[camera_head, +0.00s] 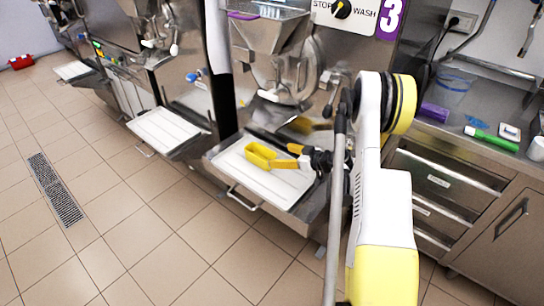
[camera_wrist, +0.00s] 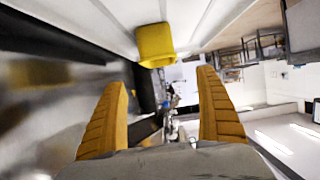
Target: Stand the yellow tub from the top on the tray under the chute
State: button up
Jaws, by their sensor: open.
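The yellow tub (camera_head: 258,154) is on the white tray (camera_head: 288,187), near its back left part, below the chute (camera_head: 272,112) of the machine marked 3. It looks upright. My gripper (camera_head: 281,156) is just right of the tub with its orange fingers spread and pointing at it. In the wrist view the tub (camera_wrist: 155,43) shows beyond the fingertips of my open gripper (camera_wrist: 163,78), with nothing between the fingers. The tub appears apart from both fingers. The tray (camera_wrist: 100,22) shows behind the tub in that view.
Another white tray (camera_head: 167,133) is under the neighbouring machine on the left. On the right, a steel counter (camera_head: 470,125) holds a purple box (camera_head: 435,112), a green marker-like item (camera_head: 493,139) and a white cup (camera_head: 536,149). The tiled floor in front is clear.

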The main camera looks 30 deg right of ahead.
jog(key=s+a+r+m+g+h, duration=0.15)
jog(key=s+a+r, duration=0.25)
jog(key=a+r, duration=0.5)
jog(key=s+a+r+m+g, duration=0.1)
jog(key=s+a+r+g, duration=0.2)
jog(key=a+r, duration=0.65)
jog(key=s+a+r+h, duration=0.1)
jog(key=s+a+r, duration=0.1)
jog(key=s, duration=0.9)
jog(key=s+a+r+m+h, duration=0.1)
jog(key=s+a, duration=0.3)
jog(key=s, duration=0.6)
jog(key=shift+s+a+r+g+h, duration=0.35)
jog(key=shift+r+g+h, duration=0.15)
jog(key=shift+r, duration=0.2)
